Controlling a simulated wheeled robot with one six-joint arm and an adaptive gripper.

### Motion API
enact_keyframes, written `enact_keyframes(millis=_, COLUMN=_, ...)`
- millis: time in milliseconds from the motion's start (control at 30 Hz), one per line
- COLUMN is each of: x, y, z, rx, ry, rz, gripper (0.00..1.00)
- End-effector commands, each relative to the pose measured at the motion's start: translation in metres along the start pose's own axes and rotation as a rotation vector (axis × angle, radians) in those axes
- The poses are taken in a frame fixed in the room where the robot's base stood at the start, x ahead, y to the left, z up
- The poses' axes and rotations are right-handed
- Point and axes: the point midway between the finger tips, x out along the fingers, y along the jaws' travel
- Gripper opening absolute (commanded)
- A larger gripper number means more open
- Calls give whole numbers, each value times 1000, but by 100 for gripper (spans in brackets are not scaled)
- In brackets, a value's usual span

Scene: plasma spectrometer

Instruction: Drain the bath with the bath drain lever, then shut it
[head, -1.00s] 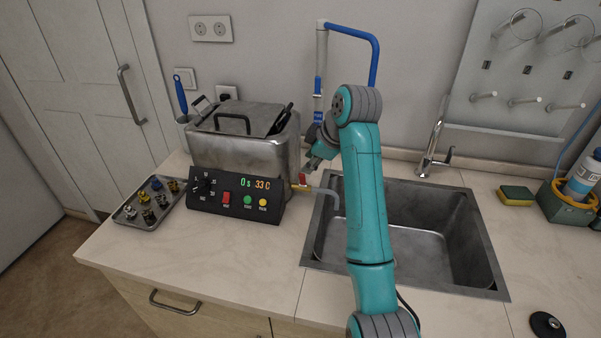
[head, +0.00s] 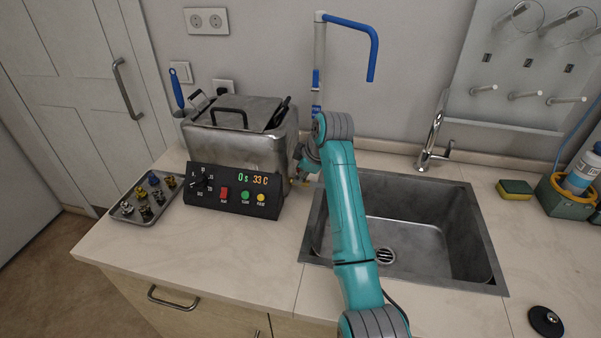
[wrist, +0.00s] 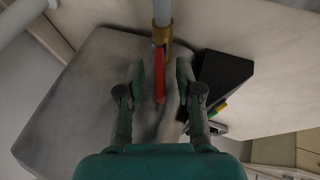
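The metal bath (head: 240,152) stands at the back left of the counter with a lid on top; its display reads 0 s and 33 C. In the wrist view the red bath drain lever (wrist: 159,76) lies in line with the brass valve (wrist: 162,36) and a grey pipe (wrist: 162,10). My gripper (wrist: 161,72) is open, with one finger on each side of the lever and a gap on both sides. In the head view my gripper (head: 300,174) is beside the bath's right side, and the lever is hidden behind it.
The sink (head: 468,235) with its tap (head: 432,150) lies right of the bath. A blue-ended pipe (head: 373,50) rises behind my arm. A tray of small parts (head: 133,217) sits left of the control panel (head: 232,190).

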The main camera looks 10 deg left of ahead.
Motion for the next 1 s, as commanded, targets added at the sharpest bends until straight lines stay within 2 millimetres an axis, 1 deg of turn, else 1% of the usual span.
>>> enact_keyframes(millis=267, x=2, y=0, z=0, rx=0, ry=0, rz=1, gripper=35)
enact_keyframes(millis=300, x=2, y=0, z=0, rx=0, ry=0, rz=1, gripper=30)
enact_keyframes(millis=367, x=2, y=0, z=0, rx=0, ry=0, rz=1, gripper=15)
enact_keyframes(millis=400, x=2, y=0, z=0, rx=0, ry=0, rz=1, gripper=5)
enact_keyframes(millis=433, x=2, y=0, z=0, rx=0, ry=0, rz=1, gripper=0)
enact_keyframes(millis=733, x=1, y=2, z=0, rx=8, ry=0, rz=-18, gripper=0)
enact_keyframes(millis=1000, x=2, y=10, z=0, rx=67, ry=0, rz=-161, gripper=0)
